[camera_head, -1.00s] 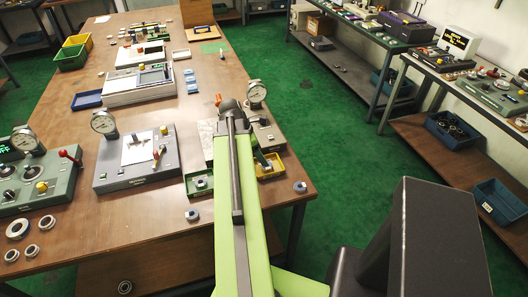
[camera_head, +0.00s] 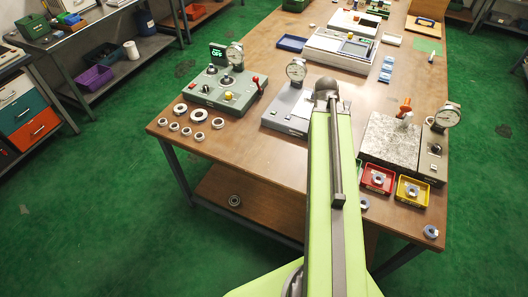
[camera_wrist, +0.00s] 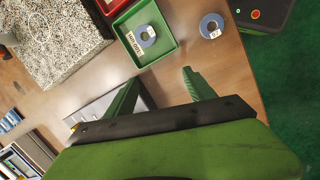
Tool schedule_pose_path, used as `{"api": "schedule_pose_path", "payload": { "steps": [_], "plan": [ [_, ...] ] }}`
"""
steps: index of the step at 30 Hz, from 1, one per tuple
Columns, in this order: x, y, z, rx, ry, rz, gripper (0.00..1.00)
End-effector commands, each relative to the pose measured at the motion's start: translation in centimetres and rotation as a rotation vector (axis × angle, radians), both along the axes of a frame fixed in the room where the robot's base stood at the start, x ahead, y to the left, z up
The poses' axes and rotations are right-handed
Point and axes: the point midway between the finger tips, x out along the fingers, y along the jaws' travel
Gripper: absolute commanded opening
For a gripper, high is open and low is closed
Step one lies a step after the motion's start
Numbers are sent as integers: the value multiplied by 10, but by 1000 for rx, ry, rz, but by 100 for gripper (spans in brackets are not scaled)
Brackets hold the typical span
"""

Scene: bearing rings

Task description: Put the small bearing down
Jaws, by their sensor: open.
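My gripper (camera_wrist: 162,76) shows in the wrist view with its two green fingers apart and nothing between them. Beyond the fingers, a ring-shaped bearing (camera_wrist: 146,38) lies in a green tray beside a paper label. Another bearing (camera_wrist: 211,25) lies on the bare wooden table near its edge. In the head view my arm hides the gripper. Several bearing rings of different sizes, such as a large one (camera_head: 180,109) and a smaller one (camera_head: 199,136), lie at the table's left corner. I cannot tell which one is the task's small bearing.
A red tray (camera_head: 368,187) and a yellow tray (camera_head: 402,198) each hold a part. Behind them stand a granite block (camera_head: 392,140) and a dial gauge (camera_head: 447,117). Two loose rings (camera_head: 364,203) (camera_head: 431,231) lie near the front edge. Grey-green instruments (camera_head: 225,90) stand left.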

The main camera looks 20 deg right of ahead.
Motion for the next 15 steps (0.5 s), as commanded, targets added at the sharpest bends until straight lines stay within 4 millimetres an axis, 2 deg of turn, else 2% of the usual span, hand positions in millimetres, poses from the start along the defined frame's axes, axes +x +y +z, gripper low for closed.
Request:
{"api": "schedule_pose_path", "payload": {
  "steps": [1,2,3,5,6,9,12,15],
  "plan": [
    [28,53,-1,20,-34,-31,63],
    [42,83,-2,34,-54,-63,63],
    [57,122,-3,55,-77,-108,63],
    [73,179,-4,87,-102,-172,63],
    [80,214,-5,107,-112,-211,63],
    [86,284,-5,147,-122,-295,63],
    [86,324,-6,169,-122,-348,63],
    [85,335,-6,177,-121,-373,63]
  ]
}}
